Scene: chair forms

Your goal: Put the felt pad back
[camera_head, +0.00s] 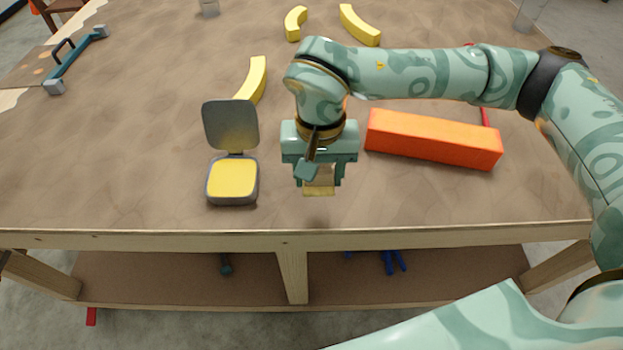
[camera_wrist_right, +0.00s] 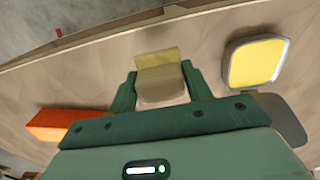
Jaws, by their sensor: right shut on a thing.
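My right gripper (camera_head: 318,182) is shut on a small tan block with a yellowish face, which looks like the felt pad (camera_head: 318,190). It holds the pad over the front part of the table, and a small shadow lies on the tabletop below. In the right wrist view the pad (camera_wrist_right: 157,58) sits between both fingers, with its yellowish edge sticking out past them. A small grey chair form (camera_head: 231,180) with a yellow seat and a grey backrest stands to the left of the gripper, apart from it. It also shows in the right wrist view (camera_wrist_right: 257,63). My left gripper is out of view.
A long orange block (camera_head: 434,138) lies right of the gripper. Yellow curved pieces (camera_head: 251,80) lie behind, with two more (camera_head: 360,25) farther back. A teal clamp-like tool (camera_head: 75,60) lies at the far left. The table's front edge (camera_head: 290,238) is close.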

